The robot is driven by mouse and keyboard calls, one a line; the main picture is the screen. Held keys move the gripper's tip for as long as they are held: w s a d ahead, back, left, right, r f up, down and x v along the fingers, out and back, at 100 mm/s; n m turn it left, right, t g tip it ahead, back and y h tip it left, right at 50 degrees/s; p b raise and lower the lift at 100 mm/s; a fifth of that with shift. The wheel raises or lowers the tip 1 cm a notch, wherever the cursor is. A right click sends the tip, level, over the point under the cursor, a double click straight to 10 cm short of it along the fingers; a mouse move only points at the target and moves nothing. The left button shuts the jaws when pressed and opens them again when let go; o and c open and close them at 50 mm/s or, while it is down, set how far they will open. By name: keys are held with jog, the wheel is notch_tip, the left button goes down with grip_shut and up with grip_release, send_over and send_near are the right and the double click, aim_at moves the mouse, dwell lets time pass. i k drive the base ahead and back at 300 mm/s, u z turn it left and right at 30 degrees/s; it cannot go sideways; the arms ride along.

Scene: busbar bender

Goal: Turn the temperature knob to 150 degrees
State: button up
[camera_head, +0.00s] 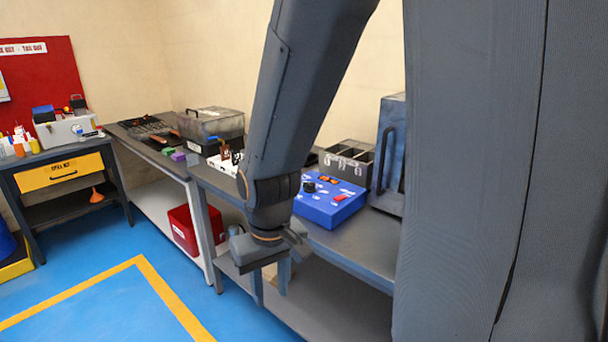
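A blue control box (325,212) lies on the grey workbench, right of my arm. On its top are a dark round knob (309,187), an orange-red part (328,179) and a red switch (340,197). The knob's marks and setting are too small to read, so I cannot tell which part carries temperature degrees. My gripper (270,292) points down in front of the bench edge, left of and nearer than the box. Its two fingers are apart with nothing seen between them. It does not touch the box.
A grey divided bin (347,163) stands behind the box, and a tall cabinet with a black handle (385,160) to its right. A clear-lidded case (211,128) sits further left. The bench's front edge (352,264) is near my gripper. Blue floor is free at left.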

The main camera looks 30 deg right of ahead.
aim_at(310, 187)
jog(key=z, duration=0.55)
jog(key=i, duration=0.9)
jog(key=z, duration=0.75)
